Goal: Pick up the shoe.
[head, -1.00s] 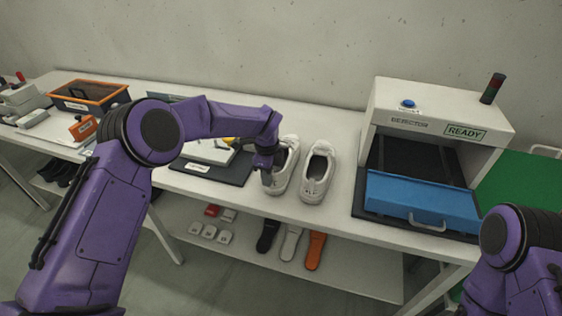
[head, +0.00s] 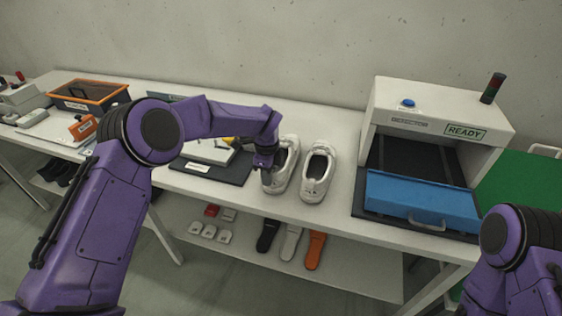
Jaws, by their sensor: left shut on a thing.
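Two white shoes stand side by side on the white table, toes toward me. The left shoe (head: 287,166) is at my left gripper (head: 266,174), which is shut on its left side. The gripper hides part of that side. The shoe still appears to rest on the table. The right shoe (head: 318,173) stands a little apart from it, untouched. My right gripper is out of view; only part of my right arm shows at the lower right.
A dark mat (head: 230,172) lies left of the shoes. An orange-rimmed bin (head: 119,98) is at the far left. Insoles (head: 291,241) lie on the lower shelf.

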